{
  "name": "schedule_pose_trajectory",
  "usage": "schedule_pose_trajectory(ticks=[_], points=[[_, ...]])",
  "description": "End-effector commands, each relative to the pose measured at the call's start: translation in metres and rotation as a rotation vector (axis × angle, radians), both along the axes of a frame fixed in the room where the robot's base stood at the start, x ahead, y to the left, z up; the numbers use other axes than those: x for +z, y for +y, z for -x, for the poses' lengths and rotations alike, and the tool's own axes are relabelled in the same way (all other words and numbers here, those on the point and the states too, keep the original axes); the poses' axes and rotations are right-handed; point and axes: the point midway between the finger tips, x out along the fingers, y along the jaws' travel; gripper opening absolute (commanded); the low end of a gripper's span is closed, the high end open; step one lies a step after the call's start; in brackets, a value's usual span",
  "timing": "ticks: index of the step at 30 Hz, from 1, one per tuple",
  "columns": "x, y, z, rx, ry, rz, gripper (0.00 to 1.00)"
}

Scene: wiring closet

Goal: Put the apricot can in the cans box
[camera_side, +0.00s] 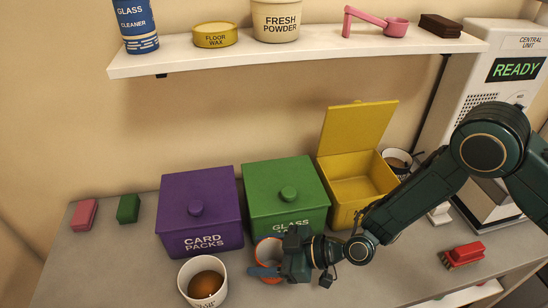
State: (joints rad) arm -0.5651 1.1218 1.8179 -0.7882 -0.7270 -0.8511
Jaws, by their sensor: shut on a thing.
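My gripper (268,271) is low over the front of the counter, in front of the green box. It is shut on a round, orange-rimmed can (264,248), which I take to be the apricot can. The fingers and wrist hide much of it, and I see no readable label on it. The yellow box (340,212) stands open with its lid raised, right of the green box and behind my arm. No label shows on it, so I cannot confirm that it is the cans box.
The green box (285,190), marked GLASS, and purple box (200,205), marked CARD PACKS, are closed. A white cup (203,299) with brown contents stands left of my gripper. A red brush (463,254) lies right. A shelf (200,62) hangs above.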

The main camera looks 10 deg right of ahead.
Motion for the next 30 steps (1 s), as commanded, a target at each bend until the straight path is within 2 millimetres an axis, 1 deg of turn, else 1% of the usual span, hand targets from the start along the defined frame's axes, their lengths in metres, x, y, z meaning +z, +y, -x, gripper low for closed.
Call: schedule_pose_trajectory(ticks=[1, 6, 20, 21, 23, 24, 30], points=[[-0.006, 0.0, 0.0, 0.0, 0.001, 0.001, 0.29], [-0.017, 0.0, 0.0, 0.0, 0.0, 0.0, 0.29], [-0.02, 0.0, 0.0, 0.0, 0.0, 0.0, 0.29], [-0.02, 0.0, 0.0, 0.0, 0.0, 0.001, 0.68], [-0.02, 0.0, 0.0, 0.0, 0.0, 0.001, 0.8], [-0.02, 0.0, 0.0, 0.0, 0.0, 0.001, 0.82], [-0.02, 0.0, 0.0, 0.0, 0.0, 0.001, 0.82]])
